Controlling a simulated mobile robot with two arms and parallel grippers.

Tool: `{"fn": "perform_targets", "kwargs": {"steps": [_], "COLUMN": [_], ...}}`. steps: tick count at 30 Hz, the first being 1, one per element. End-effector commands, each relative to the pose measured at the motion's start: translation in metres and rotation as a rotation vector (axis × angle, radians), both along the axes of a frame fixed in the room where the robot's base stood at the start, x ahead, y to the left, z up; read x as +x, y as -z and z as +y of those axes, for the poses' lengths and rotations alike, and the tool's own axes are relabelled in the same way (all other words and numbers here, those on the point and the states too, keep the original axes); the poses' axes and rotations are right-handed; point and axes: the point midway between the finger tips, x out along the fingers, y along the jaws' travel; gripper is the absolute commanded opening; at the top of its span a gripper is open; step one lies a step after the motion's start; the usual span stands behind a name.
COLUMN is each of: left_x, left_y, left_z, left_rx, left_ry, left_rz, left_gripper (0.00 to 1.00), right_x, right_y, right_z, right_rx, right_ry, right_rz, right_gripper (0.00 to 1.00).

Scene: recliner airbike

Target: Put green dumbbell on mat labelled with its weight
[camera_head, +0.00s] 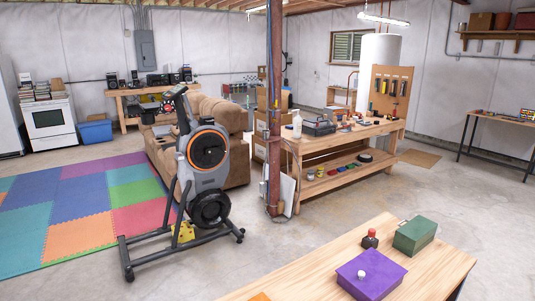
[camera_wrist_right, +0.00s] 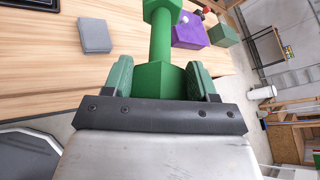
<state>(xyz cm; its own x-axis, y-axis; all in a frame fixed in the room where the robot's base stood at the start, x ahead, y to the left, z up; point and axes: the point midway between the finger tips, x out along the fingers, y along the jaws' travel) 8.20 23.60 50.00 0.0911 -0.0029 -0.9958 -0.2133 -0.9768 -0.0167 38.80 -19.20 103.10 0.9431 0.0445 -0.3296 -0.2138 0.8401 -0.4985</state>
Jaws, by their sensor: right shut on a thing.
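The green dumbbell (camera_wrist_right: 160,40) is in my right gripper (camera_wrist_right: 163,75) in the right wrist view. The gripper is shut on its near green head, and its handle points away toward the top of the picture. The far head is cut by the top edge. The dumbbell appears over or near a wooden table (camera_wrist_right: 50,60); I cannot tell if it touches. No weight label is readable on it. In the head view, a multicoloured tiled foam mat (camera_head: 75,205) lies on the floor at left, with no readable label. Neither gripper shows in the head view.
A grey block (camera_wrist_right: 95,36) lies on the wood. An exercise bike (camera_head: 200,170) stands beside the foam mat. Open floor (camera_head: 270,235) lies between.

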Motion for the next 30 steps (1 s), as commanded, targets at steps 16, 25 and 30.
{"fn": "perform_targets", "kwargs": {"steps": [16, 25, 30], "left_x": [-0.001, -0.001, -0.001], "left_y": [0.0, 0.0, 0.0], "left_z": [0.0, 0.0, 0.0], "left_rx": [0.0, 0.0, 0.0], "left_ry": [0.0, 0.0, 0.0], "left_rz": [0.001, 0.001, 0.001], "left_gripper": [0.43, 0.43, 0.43], "right_x": [0.016, 0.031, 0.033], "right_y": [-0.011, -0.028, -0.034], "right_z": [0.002, 0.002, 0.002], "right_rx": [0.007, 0.001, -0.001], "right_ry": [-0.16, -0.385, -0.443], "right_rz": [0.004, -0.002, -0.009], "right_gripper": [0.0, 0.0, 0.0]}}
